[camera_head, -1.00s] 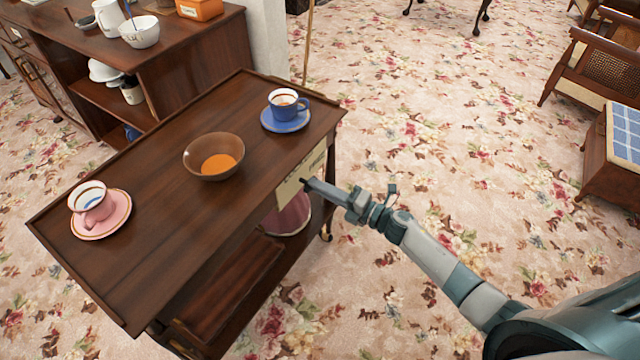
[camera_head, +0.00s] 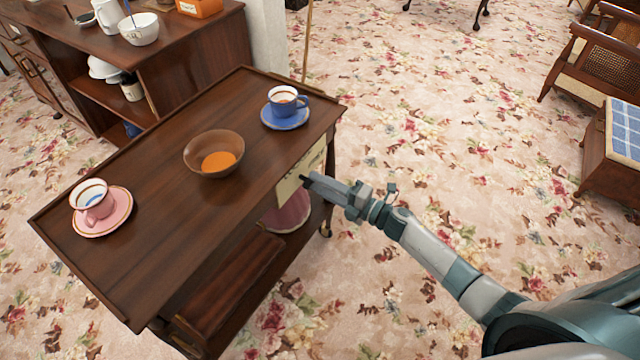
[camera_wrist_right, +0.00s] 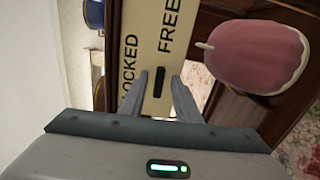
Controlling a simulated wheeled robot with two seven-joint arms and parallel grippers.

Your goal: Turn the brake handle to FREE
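The brake handle (camera_wrist_right: 158,82) is a short dark bar on a cream plate (camera_wrist_right: 146,45) with the words LOCKED and FREE. In the wrist view it lies below and between the two words, lengthwise along the picture's upright. The plate also shows on the end of the wooden trolley (camera_head: 150,245) in the head view (camera_head: 287,190). My right gripper (camera_wrist_right: 157,88) is open, with one finger on each side of the handle and a visible gap to both. In the head view its tips (camera_head: 305,180) are at the plate and hide the handle. My left gripper is out of view.
On the trolley top are a blue cup and saucer (camera_head: 285,113), a brown bowl (camera_head: 213,143) and a pink cup and saucer (camera_head: 100,215). A pink rounded object (camera_wrist_right: 260,55) is on the shelf below. A sideboard (camera_head: 200,60) stands behind.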

